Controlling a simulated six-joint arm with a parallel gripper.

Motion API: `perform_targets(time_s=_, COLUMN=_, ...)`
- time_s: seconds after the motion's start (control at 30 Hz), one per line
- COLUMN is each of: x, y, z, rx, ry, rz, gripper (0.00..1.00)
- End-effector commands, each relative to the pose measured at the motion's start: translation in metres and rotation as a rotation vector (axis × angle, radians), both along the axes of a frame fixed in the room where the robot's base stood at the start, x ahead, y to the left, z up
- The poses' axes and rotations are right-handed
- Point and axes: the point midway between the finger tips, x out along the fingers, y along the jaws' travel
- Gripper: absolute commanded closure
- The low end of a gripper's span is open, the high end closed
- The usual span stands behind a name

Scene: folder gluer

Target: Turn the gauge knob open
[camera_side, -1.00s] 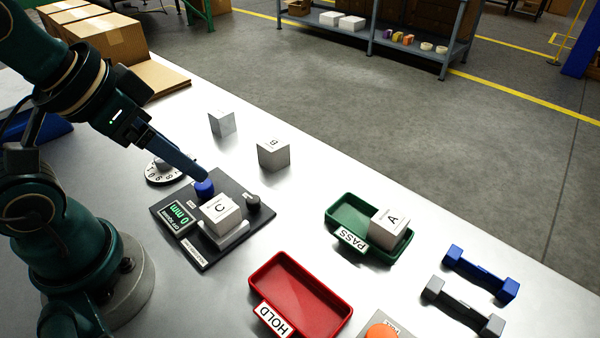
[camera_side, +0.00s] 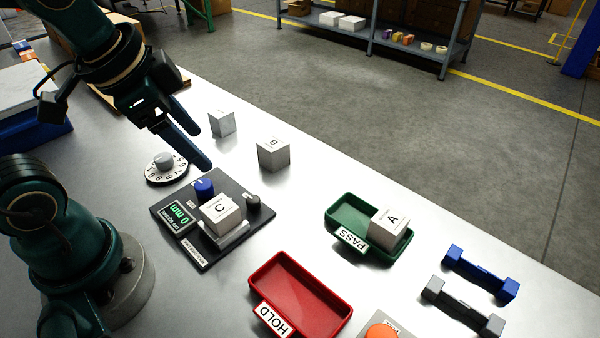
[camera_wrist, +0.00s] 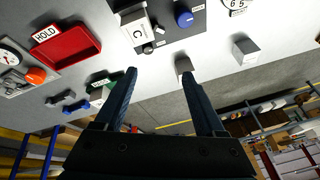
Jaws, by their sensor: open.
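The gauge is a dark panel (camera_side: 177,244) with a green display reading 0 mm, a blue knob (camera_side: 204,189) and a smaller dark knob (camera_side: 253,202). White block C (camera_side: 221,214) sits on its pale platform. Which knob the task means is not clear. In the wrist view the blue knob (camera_wrist: 184,19) stands at the top, with block C (camera_wrist: 137,32) to its left. My gripper (camera_side: 203,148) is open and empty, raised above and behind the blue knob, apart from it. In the wrist view its fingers (camera_wrist: 160,75) are spread with nothing gripped between them.
A numbered dial (camera_side: 165,166) stands left of the panel. Block B (camera_side: 273,154) and a grey block (camera_side: 222,123) stand behind it. A green PASS tray (camera_side: 343,208) holds block A (camera_side: 390,228). A red HOLD tray (camera_side: 300,295) is empty. Blue and grey handles lie right.

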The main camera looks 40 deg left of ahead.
Motion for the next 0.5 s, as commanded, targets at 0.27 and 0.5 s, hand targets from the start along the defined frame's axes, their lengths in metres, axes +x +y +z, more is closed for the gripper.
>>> perform_targets(time_s=0.27, x=0.029, y=0.039, z=-0.041, rx=0.046, ry=0.232, rz=-0.129, gripper=0.28)
perform_targets(time_s=0.5, x=0.030, y=0.065, z=-0.078, rx=-0.013, ry=0.383, rz=-0.095, gripper=0.28)
